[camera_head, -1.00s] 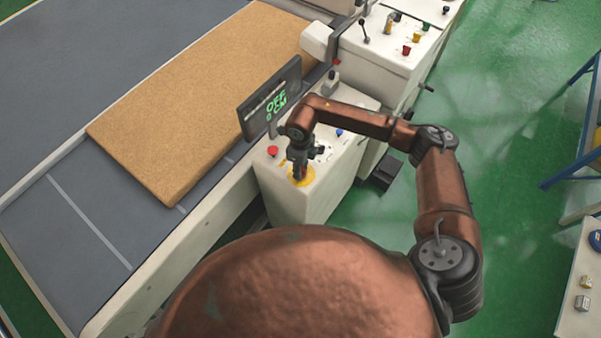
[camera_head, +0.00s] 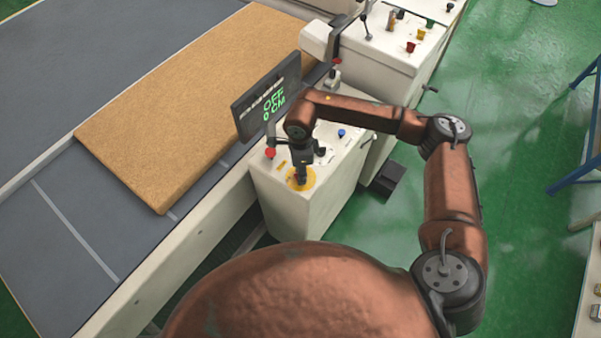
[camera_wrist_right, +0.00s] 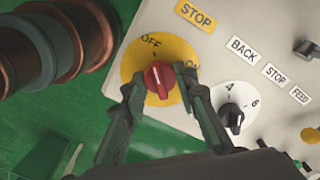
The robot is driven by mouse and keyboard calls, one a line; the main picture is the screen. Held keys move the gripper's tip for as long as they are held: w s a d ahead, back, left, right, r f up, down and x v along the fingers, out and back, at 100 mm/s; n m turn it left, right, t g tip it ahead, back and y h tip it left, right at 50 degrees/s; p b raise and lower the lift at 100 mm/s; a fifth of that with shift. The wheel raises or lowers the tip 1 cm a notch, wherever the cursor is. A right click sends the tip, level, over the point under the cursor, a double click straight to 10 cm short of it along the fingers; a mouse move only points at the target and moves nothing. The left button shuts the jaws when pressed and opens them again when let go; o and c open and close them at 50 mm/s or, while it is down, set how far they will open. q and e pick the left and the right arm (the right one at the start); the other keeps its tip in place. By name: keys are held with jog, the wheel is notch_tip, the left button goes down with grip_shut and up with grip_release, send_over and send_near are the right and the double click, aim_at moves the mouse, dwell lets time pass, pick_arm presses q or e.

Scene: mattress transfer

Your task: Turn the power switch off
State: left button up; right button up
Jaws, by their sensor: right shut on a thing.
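The power switch is a red knob (camera_wrist_right: 158,80) on a round yellow plate (camera_wrist_right: 135,60) marked OFF and ON in the right wrist view. In the head view the yellow plate (camera_head: 291,182) lies on top of the white control box (camera_head: 285,205). My right gripper (camera_wrist_right: 166,92) is shut on the red knob, one finger on each side; it also shows from above in the head view (camera_head: 301,178). The ON label is partly hidden by a finger. The display screen (camera_head: 268,98) reads OFF and 0 CM. My left gripper is not in view.
A white dial (camera_wrist_right: 235,103) with a black pointer sits beside the switch. A red button (camera_head: 270,153) and blue button (camera_head: 341,132) are on the same box. A tan mattress (camera_head: 180,110) lies on the grey conveyor (camera_head: 80,75) at left.

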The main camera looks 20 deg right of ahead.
dwell(0.4)
jog(key=o, duration=1.2)
jog(key=shift+c, duration=0.2)
notch_tip(320, 180, up, 12)
